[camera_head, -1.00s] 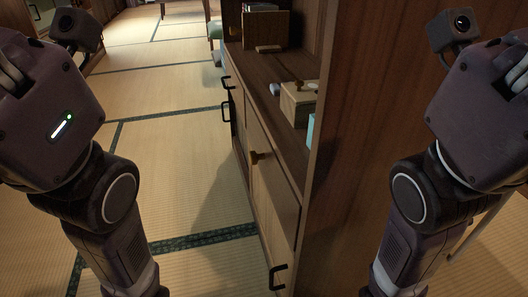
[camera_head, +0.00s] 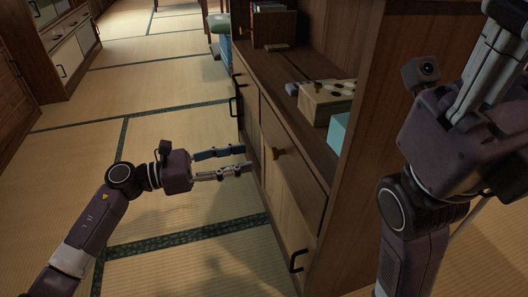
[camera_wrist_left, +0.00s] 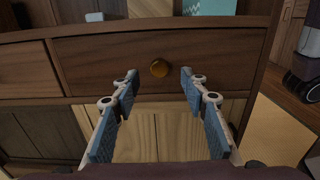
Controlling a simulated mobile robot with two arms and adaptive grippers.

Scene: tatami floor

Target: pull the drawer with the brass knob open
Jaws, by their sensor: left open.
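The brass knob (camera_head: 276,152) sits on the front of a dark wooden drawer (camera_head: 305,172) in the cabinet's near part. The drawer looks flush with the cabinet. My left gripper (camera_head: 248,160) is open and empty, its fingers pointing at the drawer front a little short of the knob. In the left wrist view the knob (camera_wrist_left: 159,68) appears between the two open fingertips (camera_wrist_left: 159,75), with nothing held. My right gripper (camera_head: 495,65) is raised at the upper right, partly cut off by the frame, so its jaws cannot be judged.
The cabinet top (camera_head: 285,75) holds a wooden box (camera_head: 327,103), a teal box (camera_head: 339,133) and books (camera_head: 272,27). Black handles (camera_head: 298,261) stick out from lower doors. The tatami floor (camera_head: 165,115) left of the cabinet is clear.

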